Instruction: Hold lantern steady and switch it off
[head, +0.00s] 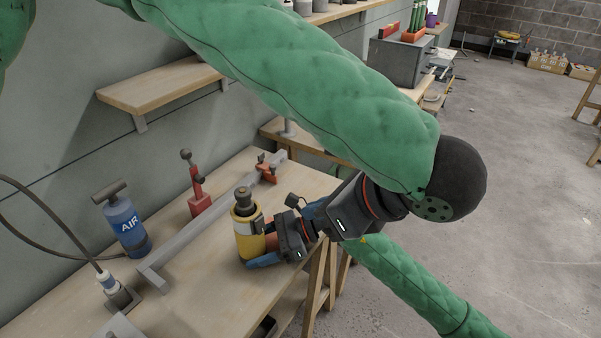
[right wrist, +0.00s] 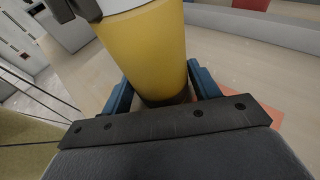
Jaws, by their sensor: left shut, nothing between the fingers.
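The yellow lantern (head: 249,232), with a dark top and a pale band, stands upright on the bench. My right gripper (head: 262,255) is at its lower body, with one blue finger showing in front. In the right wrist view the lantern (right wrist: 148,55) is between the two blue fingers of my right gripper (right wrist: 163,92), which close on its sides. The lantern's switch cannot be made out.
On the wooden bench (head: 205,285) are a blue air pump (head: 124,228), a red tool (head: 198,197) and a long grey rail (head: 215,222) behind the lantern. A wooden shelf (head: 165,88) hangs on the wall. The floor at right is open.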

